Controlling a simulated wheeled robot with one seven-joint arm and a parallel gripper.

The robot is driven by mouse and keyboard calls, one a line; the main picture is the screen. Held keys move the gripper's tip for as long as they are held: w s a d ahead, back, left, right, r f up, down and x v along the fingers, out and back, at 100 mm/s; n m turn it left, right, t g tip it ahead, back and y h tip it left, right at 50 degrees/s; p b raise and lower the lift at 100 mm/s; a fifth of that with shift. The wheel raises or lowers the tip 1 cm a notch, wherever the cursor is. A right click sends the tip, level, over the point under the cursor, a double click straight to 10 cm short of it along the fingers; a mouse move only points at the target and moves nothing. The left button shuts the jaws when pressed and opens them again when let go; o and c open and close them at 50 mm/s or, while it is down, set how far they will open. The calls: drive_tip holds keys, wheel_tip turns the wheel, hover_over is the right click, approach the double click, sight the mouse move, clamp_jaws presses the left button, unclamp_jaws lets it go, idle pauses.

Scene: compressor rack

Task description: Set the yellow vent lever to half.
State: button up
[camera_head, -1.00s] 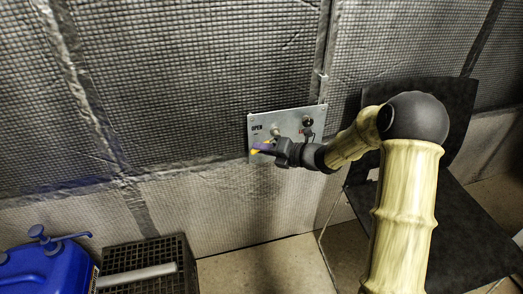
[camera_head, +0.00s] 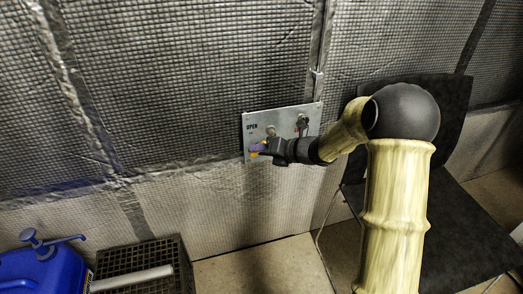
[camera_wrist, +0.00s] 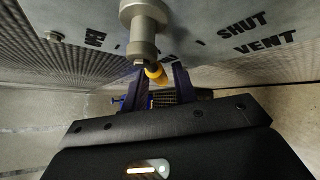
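A grey metal panel (camera_head: 288,118) on the wall carries the vent lever. In the wrist view its plate fills the top, lettered SHUT and VENT at the right. A round metal hub (camera_wrist: 145,30) stands out from the plate. The yellow lever (camera_wrist: 157,74) shows just below the hub, between the two fingers of my gripper (camera_wrist: 160,88). The fingers are apart with the lever between them; whether both press on it I cannot tell. In the head view my gripper (camera_head: 258,148) is at the panel's lower left, hiding most of the lever; some yellow shows at the fingertips.
Another round fitting (camera_head: 303,122) sits on the panel's right side. A black chair (camera_head: 455,215) stands to the right behind my arm. A blue jug (camera_head: 40,268) and a black crate (camera_head: 150,252) with a pale tube (camera_head: 132,279) are at the lower left.

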drive_tip(key=shift+o, duration=0.5)
drive_tip(key=p+v, duration=0.4)
drive_tip(key=v, duration=1.3)
drive_tip(key=shift+p, duration=0.3)
drive_tip(key=shift+s+d, duration=0.1)
